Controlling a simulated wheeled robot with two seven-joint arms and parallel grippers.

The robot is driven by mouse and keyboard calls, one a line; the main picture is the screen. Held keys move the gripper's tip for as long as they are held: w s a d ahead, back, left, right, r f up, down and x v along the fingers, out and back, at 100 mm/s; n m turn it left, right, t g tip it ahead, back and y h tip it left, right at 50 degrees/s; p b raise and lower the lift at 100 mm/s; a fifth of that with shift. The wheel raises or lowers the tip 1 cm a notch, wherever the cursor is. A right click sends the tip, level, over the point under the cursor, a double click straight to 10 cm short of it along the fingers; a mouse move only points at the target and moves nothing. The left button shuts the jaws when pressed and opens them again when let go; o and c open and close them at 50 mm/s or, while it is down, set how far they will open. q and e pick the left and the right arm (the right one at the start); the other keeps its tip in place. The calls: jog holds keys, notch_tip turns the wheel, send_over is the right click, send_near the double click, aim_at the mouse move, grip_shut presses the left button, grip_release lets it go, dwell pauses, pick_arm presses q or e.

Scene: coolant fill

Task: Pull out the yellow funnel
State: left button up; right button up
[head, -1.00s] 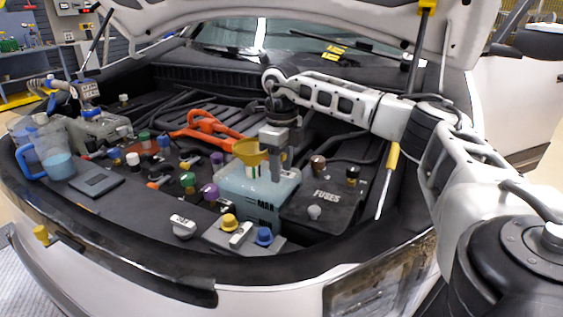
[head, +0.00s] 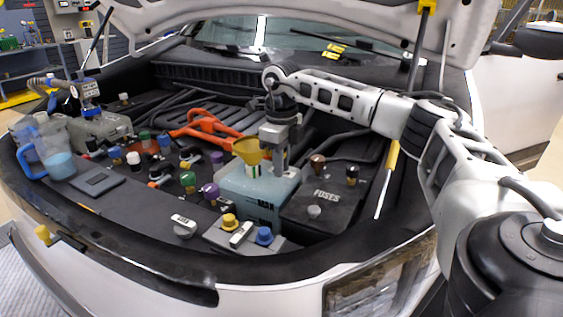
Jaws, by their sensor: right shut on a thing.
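The yellow funnel (head: 247,151) shows near the middle of the head view, above the pale blue coolant tank (head: 250,209) marked MAX. Its cone is slightly tilted, and a narrow piece with white and green shows below it at the tank's top. I cannot tell whether the funnel's lower end is still inside the tank's neck. My right gripper (head: 268,154) reaches in from the right, points down and is shut on the funnel's right side. Its fingers partly hide the funnel's edge. My left gripper is not in view.
A black FUSES box (head: 325,202) stands right of the tank. Several coloured caps, including a purple one (head: 210,191), stand to the left. A blue-handled jug (head: 55,158) is at the far left. An orange part (head: 205,126) lies behind. The raised hood (head: 300,12) hangs above.

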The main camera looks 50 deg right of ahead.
jog(key=shift+r, duration=0.1)
jog(key=shift+r+p, duration=2.4)
jog(key=shift+p, duration=0.05)
